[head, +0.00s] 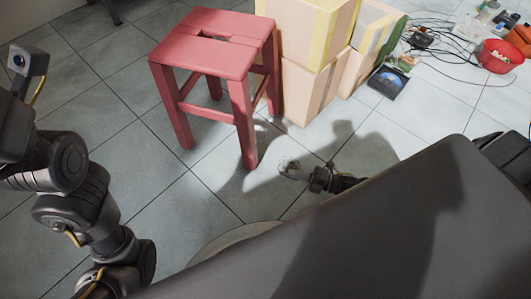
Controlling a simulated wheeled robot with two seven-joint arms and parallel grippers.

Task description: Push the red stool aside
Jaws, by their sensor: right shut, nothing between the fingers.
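The red stool (205,58) stands upright on the tiled floor in the upper middle of the head view. It has a square seat with a slot in it and legs joined by rails. My right gripper (284,168) is low over the floor, in front and to the right of the stool's nearest leg, with a visible gap to it. It is shut and empty. My left arm is at the left edge; its gripper does not show.
Stacked cardboard boxes (310,88) stand against the stool's right side. A dark flat box (388,82), cables and a red bowl (500,54) lie farther right. The floor left of the stool (100,95) is clear. My own dark body covers the lower right.

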